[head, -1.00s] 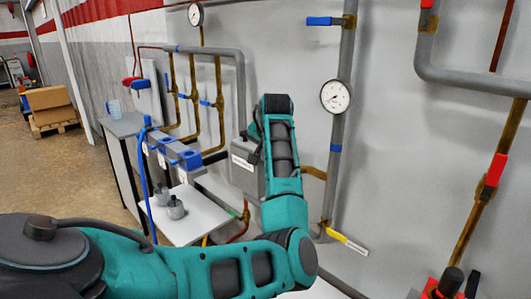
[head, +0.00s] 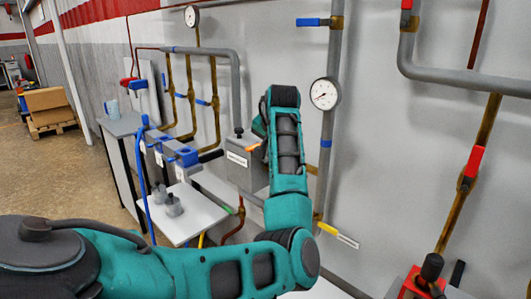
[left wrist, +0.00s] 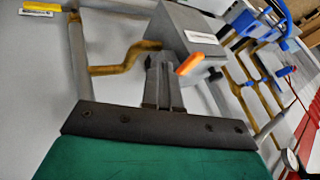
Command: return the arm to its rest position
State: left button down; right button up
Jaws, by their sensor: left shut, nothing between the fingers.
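My left arm (head: 287,150), teal and dark grey, comes in from the lower left of the head view and bends upward in the middle. Its gripper is mostly hidden behind the arm there. In the left wrist view my left gripper (left wrist: 161,62) shows with its grey fingers together and nothing between them. It appears in front of a grey box (left wrist: 185,35) with a white label and an orange handle (left wrist: 190,63). The same grey box (head: 243,165) stands just left of the arm in the head view. I cannot tell the gap between fingers and box. My right gripper is not in view.
A pressure gauge (head: 325,93) on a grey pipe and a yellow-handled valve (head: 328,228) are close right of the arm. Blue-handled valves (head: 182,156) and a white table (head: 190,222) are to the left. A red-handled valve (head: 473,162) is far right.

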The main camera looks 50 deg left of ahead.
pick_arm(q)
jog(key=v, duration=0.7)
jog(key=shift+s, duration=0.2)
jog(key=shift+a, duration=0.1)
jog(key=d+f+m+t, duration=0.3)
jog(key=d+f, duration=0.2)
jog(key=f, duration=0.7)
jog(key=d+f+m+t, duration=0.25)
jog(key=d+f, duration=0.25)
jog(key=f, duration=0.7)
jog(key=s+d+f+h, duration=0.4)
jog(key=s+d+f, duration=0.2)
jog(key=s+d, duration=0.3)
jog(key=s+d+f+t+h, duration=0.1)
jog(key=s+d+f+h, duration=0.3)
jog(key=s+d+f, duration=0.3)
jog(key=s+d, duration=0.3)
jog(key=s, duration=0.1)
jog(key=shift+d+f, duration=0.3)
